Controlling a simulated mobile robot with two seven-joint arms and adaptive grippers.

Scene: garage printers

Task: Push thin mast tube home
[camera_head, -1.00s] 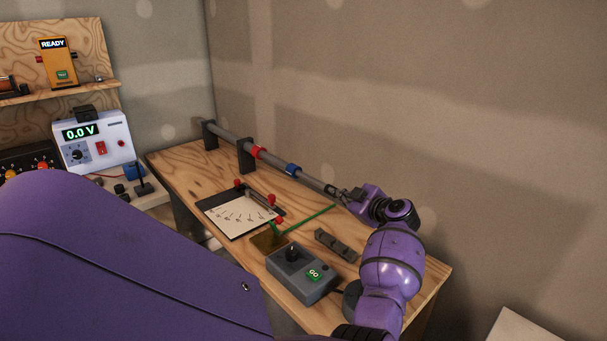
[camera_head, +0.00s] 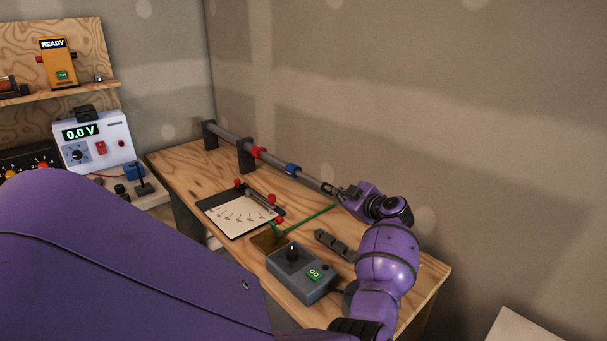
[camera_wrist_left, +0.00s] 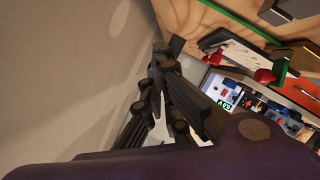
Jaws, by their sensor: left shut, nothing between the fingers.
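The grey mast tube (camera_head: 273,160) lies across two dark upright brackets, one of them the bracket (camera_head: 246,156), along the back of the workbench. It has a red collar (camera_head: 257,152) and a blue collar (camera_head: 291,169). Its thinner near section (camera_head: 310,181) runs to the fingers of my left gripper (camera_head: 333,189). The gripper is shut with nothing between its fingers, its tips at the near end of the tube; whether they touch cannot be told. In the left wrist view my shut fingers (camera_wrist_left: 160,62) show, and the tube is not clearly visible. My right gripper is not in view.
A wall stands close behind the tube. A meter (camera_head: 92,141) reads 0.0 V.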

